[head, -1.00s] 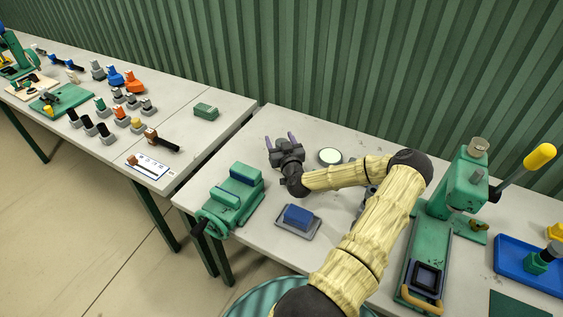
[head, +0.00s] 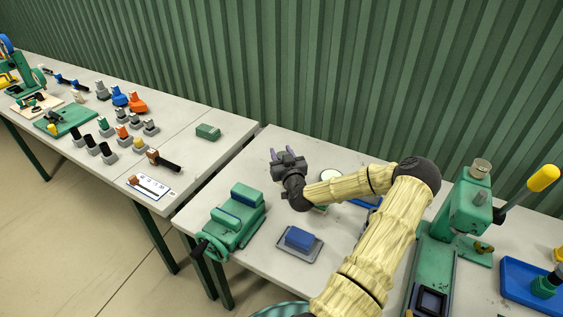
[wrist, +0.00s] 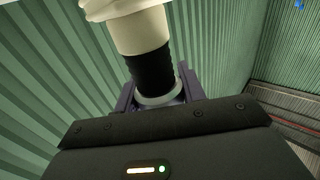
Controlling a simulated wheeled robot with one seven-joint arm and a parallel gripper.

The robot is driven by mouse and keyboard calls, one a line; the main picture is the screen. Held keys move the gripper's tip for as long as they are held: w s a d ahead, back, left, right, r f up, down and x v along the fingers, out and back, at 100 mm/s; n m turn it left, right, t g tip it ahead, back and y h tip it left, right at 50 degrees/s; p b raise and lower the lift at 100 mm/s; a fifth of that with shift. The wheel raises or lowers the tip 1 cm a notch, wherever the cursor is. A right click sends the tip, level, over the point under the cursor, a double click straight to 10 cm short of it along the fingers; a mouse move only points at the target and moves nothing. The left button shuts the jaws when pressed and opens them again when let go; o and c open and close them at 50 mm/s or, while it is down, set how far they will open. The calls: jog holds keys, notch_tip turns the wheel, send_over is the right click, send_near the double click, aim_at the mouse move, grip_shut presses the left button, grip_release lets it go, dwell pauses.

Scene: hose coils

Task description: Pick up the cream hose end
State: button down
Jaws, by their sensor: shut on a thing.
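The cream hose end (wrist: 140,32) fills the top middle of the wrist view, with a black sleeve and a pale grey ring below its cream part. My gripper (wrist: 158,90) is shut on it, with one purple finger on each side of the ring. In the head view my gripper (head: 282,154) is over the back left part of the right-hand bench (head: 265,225), its fingers pointing away and up. I cannot make out the hose end in the head view.
A green vise (head: 235,215) stands left of my arm, and a blue block (head: 299,238) lies on a grey tray in front. A round white-topped thing (head: 331,174) is partly behind my arm. A green press (head: 466,215) stands at right. Several fittings fill the left bench (head: 195,165).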

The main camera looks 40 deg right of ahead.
jog(key=shift+r+b, duration=0.3)
jog(key=shift+r, duration=2.9)
